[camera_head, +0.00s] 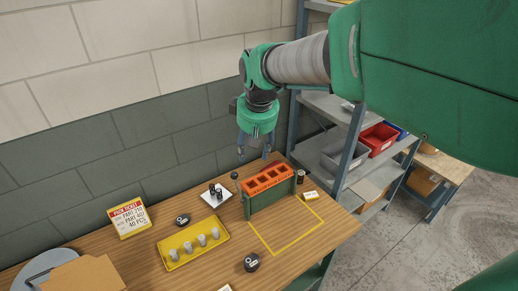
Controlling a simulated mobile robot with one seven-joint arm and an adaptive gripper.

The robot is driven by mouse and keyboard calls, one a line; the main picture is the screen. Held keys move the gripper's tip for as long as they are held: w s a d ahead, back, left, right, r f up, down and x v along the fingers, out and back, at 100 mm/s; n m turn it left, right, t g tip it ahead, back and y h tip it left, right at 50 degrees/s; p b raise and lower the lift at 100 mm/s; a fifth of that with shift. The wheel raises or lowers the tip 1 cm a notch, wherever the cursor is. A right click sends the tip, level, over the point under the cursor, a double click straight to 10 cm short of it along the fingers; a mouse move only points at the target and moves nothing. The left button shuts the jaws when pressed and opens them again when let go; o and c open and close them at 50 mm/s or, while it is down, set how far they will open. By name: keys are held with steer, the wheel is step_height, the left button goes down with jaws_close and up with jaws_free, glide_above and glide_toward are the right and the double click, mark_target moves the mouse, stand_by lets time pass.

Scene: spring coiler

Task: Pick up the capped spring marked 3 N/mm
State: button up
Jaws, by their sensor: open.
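My gripper (254,156) points down with its two fingers apart, empty, above the back of the workbench near the orange-topped rack. No marking of 3 N/mm is legible, so I cannot tell which piece is the capped spring. Several pale grey capped pieces (202,240) stand in a row in a yellow tray (222,224). Small dark pieces (216,191) stand on a white plate (206,201). A dark cylinder (300,176) stands at the rack's right end. Dark round pieces with pale marks lie in front (252,262) and behind the tray (183,220).
The orange-topped green rack (247,205) with open slots stands on the wooden bench (120,256). A yellow outline (305,240) marks bare bench in front of it. A pick ticket (129,218) stands left. Metal shelving (345,150) with bins is close on the right.

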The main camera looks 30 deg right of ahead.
steer(key=w+d+f+g, duration=0.1)
steer(key=w+d+f, duration=0.4)
steer(key=d, duration=0.4)
steer(key=n+g+y+p, duration=0.1)
steer(key=g+p, duration=0.1)
glide_above(301, 173)
step_height(301, 173, down, 20)
steer(key=f, duration=0.1)
steer(key=shift+r, duration=0.3)
steer(key=shift+f+b, duration=0.4)
steer(key=shift+f, duration=3.9)
steer(key=shift+f+b, duration=0.35)
steer(key=shift+f, duration=2.25)
